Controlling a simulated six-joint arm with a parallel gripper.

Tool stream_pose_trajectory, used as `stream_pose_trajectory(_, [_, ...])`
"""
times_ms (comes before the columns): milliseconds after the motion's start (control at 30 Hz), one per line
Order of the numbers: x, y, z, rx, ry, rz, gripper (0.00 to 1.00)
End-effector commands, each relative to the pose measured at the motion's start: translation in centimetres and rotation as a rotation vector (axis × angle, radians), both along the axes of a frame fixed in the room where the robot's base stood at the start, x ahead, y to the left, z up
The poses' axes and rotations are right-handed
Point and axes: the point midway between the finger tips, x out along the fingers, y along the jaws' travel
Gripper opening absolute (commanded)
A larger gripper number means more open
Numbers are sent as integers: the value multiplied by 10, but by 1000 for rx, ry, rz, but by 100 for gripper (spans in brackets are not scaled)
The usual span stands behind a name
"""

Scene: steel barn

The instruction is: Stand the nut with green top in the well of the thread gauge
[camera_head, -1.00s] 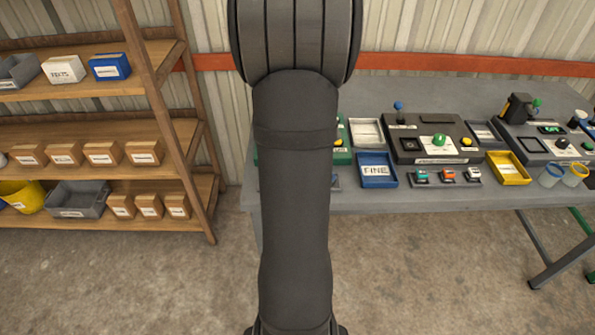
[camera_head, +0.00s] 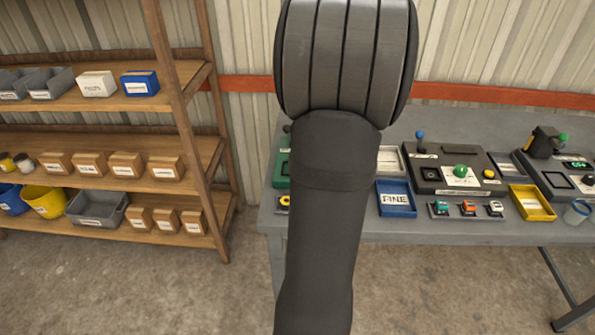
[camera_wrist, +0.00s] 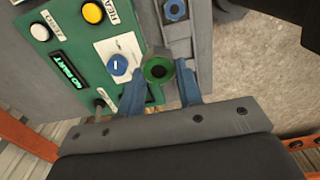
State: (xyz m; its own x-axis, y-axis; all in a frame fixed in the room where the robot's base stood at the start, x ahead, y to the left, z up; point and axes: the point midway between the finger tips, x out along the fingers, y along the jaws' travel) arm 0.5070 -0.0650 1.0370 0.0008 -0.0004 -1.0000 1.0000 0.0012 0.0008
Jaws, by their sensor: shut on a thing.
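In the wrist view, a nut with a green top (camera_wrist: 158,70) sits between the two blue-grey fingers of my gripper (camera_wrist: 160,76), which is shut on it. A white plate with a blue knob (camera_wrist: 118,64) is left of the nut. I cannot make out the well; the nut and fingers may hide it. In the head view my arm covers my gripper and most of the green instrument (camera_head: 282,163).
A blue-topped nut (camera_wrist: 175,10) lies in a grey holder beside the panel. The grey bench (camera_head: 430,226) also carries a blue FINE tray (camera_head: 396,211), a yellow tray (camera_head: 531,214) and a black instrument (camera_head: 487,160). A wooden shelf (camera_head: 100,147) stands left.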

Motion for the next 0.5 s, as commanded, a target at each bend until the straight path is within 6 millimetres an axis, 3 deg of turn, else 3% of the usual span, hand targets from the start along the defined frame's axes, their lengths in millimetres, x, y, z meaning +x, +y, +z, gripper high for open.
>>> stream_pose_trajectory(100, [25,17,5,0,-1,3,8])
stream_pose_trajectory(267, [41,32,6,0,0,1,8])
stream_pose_trajectory(500, [61,76,-22,0,2,4,8])
